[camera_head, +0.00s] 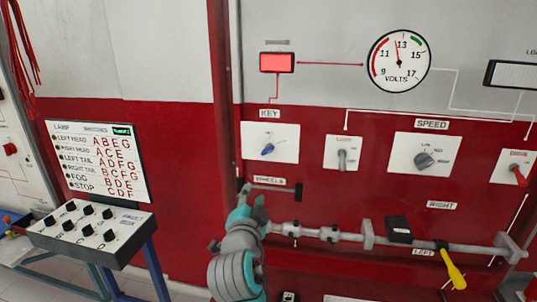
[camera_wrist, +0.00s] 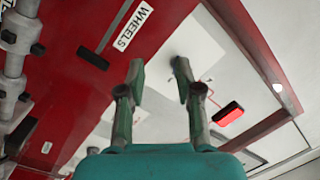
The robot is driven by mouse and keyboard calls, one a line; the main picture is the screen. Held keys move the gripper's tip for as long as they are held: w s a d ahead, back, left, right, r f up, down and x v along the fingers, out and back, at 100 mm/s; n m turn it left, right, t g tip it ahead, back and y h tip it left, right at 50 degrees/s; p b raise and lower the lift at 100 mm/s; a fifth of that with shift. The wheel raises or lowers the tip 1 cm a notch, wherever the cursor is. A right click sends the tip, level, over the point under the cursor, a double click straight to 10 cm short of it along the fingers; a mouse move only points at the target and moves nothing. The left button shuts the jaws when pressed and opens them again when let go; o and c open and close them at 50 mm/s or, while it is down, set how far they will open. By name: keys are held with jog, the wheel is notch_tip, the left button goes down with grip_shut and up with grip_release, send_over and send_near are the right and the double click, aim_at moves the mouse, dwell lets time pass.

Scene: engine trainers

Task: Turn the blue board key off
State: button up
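The blue key (camera_head: 268,149) sits on a white plate (camera_head: 288,154) under the KEY label on the red board, its handle slanted. My gripper (camera_head: 251,195) is below and slightly left of that plate in the head view, near the WHEELS label, apart from the key. In the wrist view my gripper (camera_wrist: 158,76) has its two fingers spread, with nothing between them.
A red lamp (camera_head: 277,62) above the key is bright; the voltmeter (camera_head: 398,61) needle points near 13. To the right are a grey switch (camera_head: 343,155) and a speed knob (camera_head: 425,159). A metal shaft (camera_head: 318,233) juts below. A switch box (camera_head: 93,230) stands left.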

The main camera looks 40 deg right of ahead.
aim_at(268, 153)
notch_tip(268, 153, up, 7)
jog(key=d+m+g+h, duration=0.2)
jog(key=d+m, duration=0.1)
jog(key=m, duration=0.1)
jog(key=x, duration=1)
jog(key=shift+w+a+f, duration=0.1)
jog(key=shift+w+a, duration=0.05)
jog(key=shift+w, duration=0.15)
grip_shut()
